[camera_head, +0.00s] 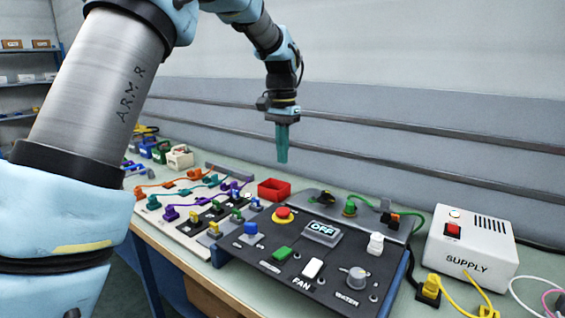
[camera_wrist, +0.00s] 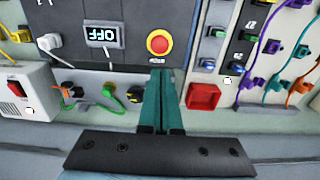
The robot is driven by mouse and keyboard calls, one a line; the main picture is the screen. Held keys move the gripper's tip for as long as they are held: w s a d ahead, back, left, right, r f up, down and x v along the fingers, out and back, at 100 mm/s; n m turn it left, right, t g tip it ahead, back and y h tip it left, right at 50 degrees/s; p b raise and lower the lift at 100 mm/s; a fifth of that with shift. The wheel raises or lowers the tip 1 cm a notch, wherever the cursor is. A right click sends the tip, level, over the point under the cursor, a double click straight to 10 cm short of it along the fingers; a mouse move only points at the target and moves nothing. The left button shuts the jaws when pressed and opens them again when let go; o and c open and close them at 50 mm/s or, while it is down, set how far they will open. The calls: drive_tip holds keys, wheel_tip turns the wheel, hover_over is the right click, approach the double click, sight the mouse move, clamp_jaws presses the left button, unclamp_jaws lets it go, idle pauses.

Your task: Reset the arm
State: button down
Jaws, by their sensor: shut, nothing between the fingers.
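My gripper (camera_head: 282,157) hangs from my light-blue arm with its teal fingers pointing down, above the back of the bench in the head view. The dark control panel (camera_head: 265,262) lies below and in front of the gripper, with a display (camera_head: 321,231) reading OFF and a red emergency button (camera_head: 283,214). The gripper appears clear of everything.
A small red tray (camera_head: 274,190) sits behind the panel. A white SUPPLY box (camera_head: 466,250) stands right, with loose yellow and white cables near it. A plug board (camera_head: 190,237) with coloured cables lies left. The grey wall with rails (camera_head: 400,130) bounds the back. Air above the bench is free.

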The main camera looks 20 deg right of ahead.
idle(0.4)
drive_tip(key=a+f+n, duration=0.3)
drive_tip(key=a, duration=0.7)
drive_tip(key=a+f+n, duration=0.2)
drive_tip(key=a, duration=0.9)
drive_tip(key=s+a+f+n, duration=0.3)
drive_tip(key=s+a, duration=0.2)
drive_tip(key=a, duration=0.3)
drive_tip(key=s+a+f+n+t, duration=0.1)
drive_tip(key=s+a+f+n, duration=0.2)
drive_tip(key=s+a, duration=0.2)
drive_tip(key=a, duration=0.3)
drive_tip(key=shift+s, duration=0.4)
